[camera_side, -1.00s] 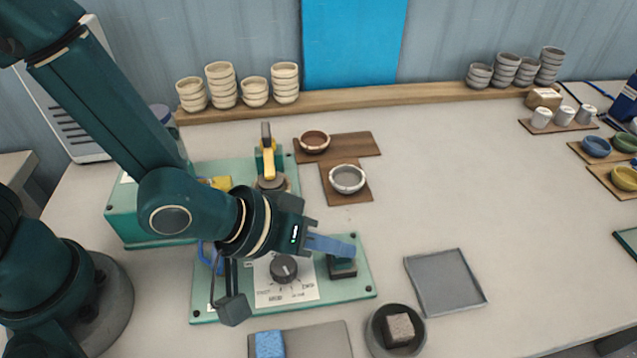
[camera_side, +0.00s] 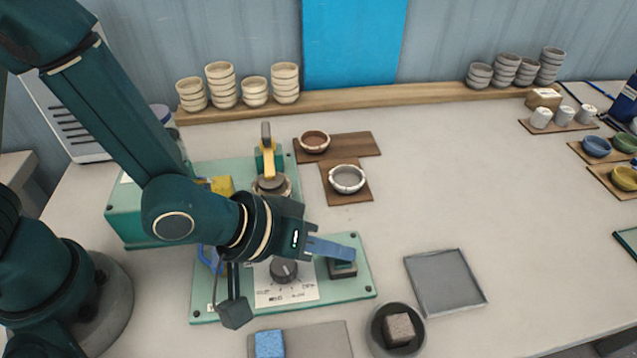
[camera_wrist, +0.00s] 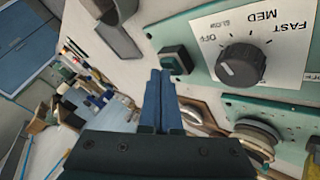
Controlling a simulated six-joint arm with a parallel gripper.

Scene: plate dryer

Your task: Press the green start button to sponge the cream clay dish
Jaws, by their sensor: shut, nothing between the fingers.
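A dark green start button (camera_side: 343,270) stands in a block on the right of the green control panel (camera_side: 365,285). It also shows in the wrist view (camera_wrist: 176,60), just beyond my fingertips. My gripper (camera_side: 354,254) is shut and empty, its blue fingers right over the button in the side view. In the wrist view the fingertips (camera_wrist: 160,73) overlap the block's edge; I cannot tell whether they touch the button. A cream-rimmed dish (camera_side: 288,190) sits on the wheel at the back station, partly hidden by a brown pad on a yellow arm (camera_side: 268,160).
A black dial (camera_side: 284,270) is left of the button. A bowl with a brown block (camera_side: 373,330), a grey tray (camera_side: 445,282) and a blue sponge (camera_side: 269,344) lie in front. Two small bowls (camera_side: 314,141) (camera_side: 347,179) stand on wooden boards behind. The right-middle table is clear.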

